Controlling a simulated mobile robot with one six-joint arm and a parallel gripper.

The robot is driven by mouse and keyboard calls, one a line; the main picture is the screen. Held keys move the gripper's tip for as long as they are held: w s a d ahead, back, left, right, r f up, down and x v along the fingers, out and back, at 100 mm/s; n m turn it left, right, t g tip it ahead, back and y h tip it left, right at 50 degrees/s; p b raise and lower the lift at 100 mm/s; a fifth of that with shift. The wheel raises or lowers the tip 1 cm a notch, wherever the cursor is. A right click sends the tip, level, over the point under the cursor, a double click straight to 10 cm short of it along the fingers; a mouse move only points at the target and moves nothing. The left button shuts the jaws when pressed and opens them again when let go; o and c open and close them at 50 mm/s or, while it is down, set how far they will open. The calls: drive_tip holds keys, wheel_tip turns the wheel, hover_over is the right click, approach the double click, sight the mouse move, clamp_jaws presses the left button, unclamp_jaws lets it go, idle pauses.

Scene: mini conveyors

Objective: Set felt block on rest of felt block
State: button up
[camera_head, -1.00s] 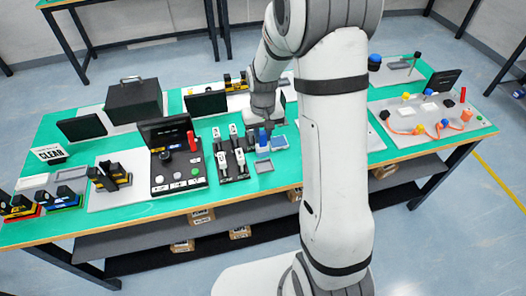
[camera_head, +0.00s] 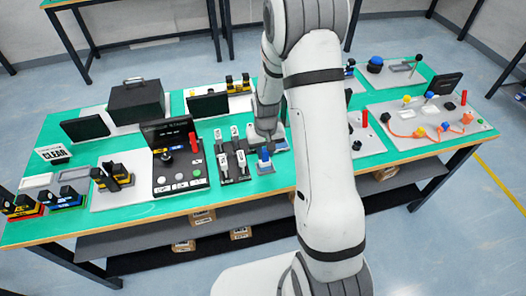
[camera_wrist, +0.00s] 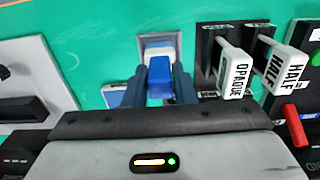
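The felt block (camera_wrist: 160,80), blue with a whitish part, is between the two fingers of my gripper (camera_wrist: 160,88) in the wrist view. Both fingers appear to touch its sides. The block also shows in the head view (camera_head: 264,155). The rest, a small grey tray (camera_wrist: 177,42), lies beneath the block, and its rim shows around the whitish part.
A blue pad (camera_wrist: 113,97) lies close to the left finger in the wrist view. Switch levers on a black base (camera_wrist: 235,70), one labelled OPAQUE, stand close on the right. A console with a red handle (camera_head: 193,142) is further left in the head view. Green mat is bare beyond the tray.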

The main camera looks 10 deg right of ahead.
drive_tip(key=o, duration=0.4)
drive_tip(key=shift+c, duration=0.2)
drive_tip(key=shift+r, duration=0.15)
wheel_tip(320, 180, up, 11)
drive_tip(key=b, duration=0.1)
drive_tip(key=s+r+t, duration=0.1)
drive_tip(key=s+r, duration=0.6)
drive_tip(key=s, duration=0.3)
drive_tip(key=s+a+r+t, duration=0.1)
drive_tip(key=s+r+t, duration=0.1)
drive_tip(key=s+r, duration=0.5)
drive_tip(key=s, duration=0.4)
drive_tip(key=shift+s+r, duration=0.3)
drive_tip(key=shift+r, duration=0.05)
